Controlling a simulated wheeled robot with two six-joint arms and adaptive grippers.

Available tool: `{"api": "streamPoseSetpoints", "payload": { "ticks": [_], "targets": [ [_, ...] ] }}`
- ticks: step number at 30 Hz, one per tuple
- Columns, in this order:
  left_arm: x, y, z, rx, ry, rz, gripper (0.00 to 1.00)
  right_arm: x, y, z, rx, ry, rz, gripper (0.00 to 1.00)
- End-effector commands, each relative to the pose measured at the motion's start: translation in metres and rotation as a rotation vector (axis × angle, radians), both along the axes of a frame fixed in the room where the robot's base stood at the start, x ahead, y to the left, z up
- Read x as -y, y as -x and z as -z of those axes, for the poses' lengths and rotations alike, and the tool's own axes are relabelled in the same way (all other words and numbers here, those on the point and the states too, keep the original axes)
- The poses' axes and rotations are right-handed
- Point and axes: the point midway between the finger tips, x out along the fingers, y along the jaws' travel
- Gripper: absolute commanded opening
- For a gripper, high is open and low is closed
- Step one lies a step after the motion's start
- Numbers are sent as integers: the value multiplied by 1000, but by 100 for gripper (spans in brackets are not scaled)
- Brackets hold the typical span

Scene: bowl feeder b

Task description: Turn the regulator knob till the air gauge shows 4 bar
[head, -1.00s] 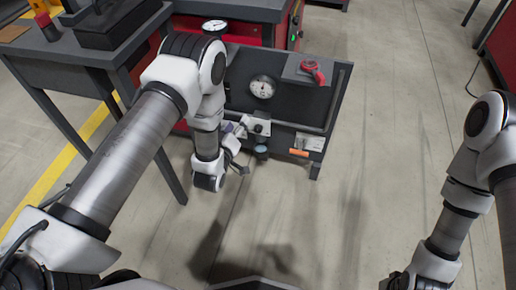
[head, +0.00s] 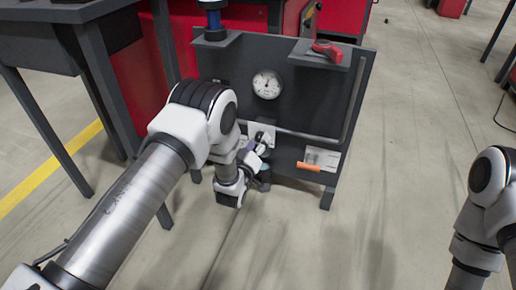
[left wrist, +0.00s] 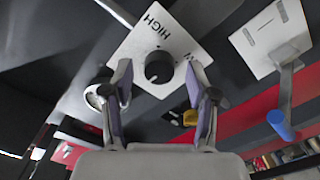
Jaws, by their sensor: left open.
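The air gauge (head: 267,84) is a round white dial on the dark panel; its numbers are too small to read. A black round knob (left wrist: 159,67) sits on a white plate (left wrist: 150,35) marked HIGH in the left wrist view. The plate also shows in the head view (head: 260,133), partly behind my gripper. My left gripper (left wrist: 163,84) is open, its two purple-padded fingers on either side of the knob, with visible gaps. In the head view it (head: 257,150) is at the plate, partly hidden by my arm. My right gripper is outside the frame.
A red handle (head: 327,49) sits on the panel's top right. An orange handle (head: 308,167) sticks out at the lower right. Floor right of the panel is clear.

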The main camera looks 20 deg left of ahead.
Motion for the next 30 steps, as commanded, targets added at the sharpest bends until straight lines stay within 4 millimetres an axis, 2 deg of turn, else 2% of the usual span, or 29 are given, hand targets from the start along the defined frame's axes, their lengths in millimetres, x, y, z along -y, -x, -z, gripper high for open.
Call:
{"api": "streamPoseSetpoints", "payload": {
  "ticks": [8, 11, 13, 23, 30],
  "targets": [
    [0, -5, -1, 0, 0, 0, 58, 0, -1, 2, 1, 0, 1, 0],
    [0, -5, -1, -1, 0, 1, 26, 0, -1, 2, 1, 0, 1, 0],
    [0, -5, -1, -1, 0, 1, 2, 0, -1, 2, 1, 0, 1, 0],
    [0, -5, -1, -1, 13, 1, 0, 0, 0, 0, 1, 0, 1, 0],
    [0, -5, -4, -5, 94, 0, 0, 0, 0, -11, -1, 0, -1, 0]
  ]
}}
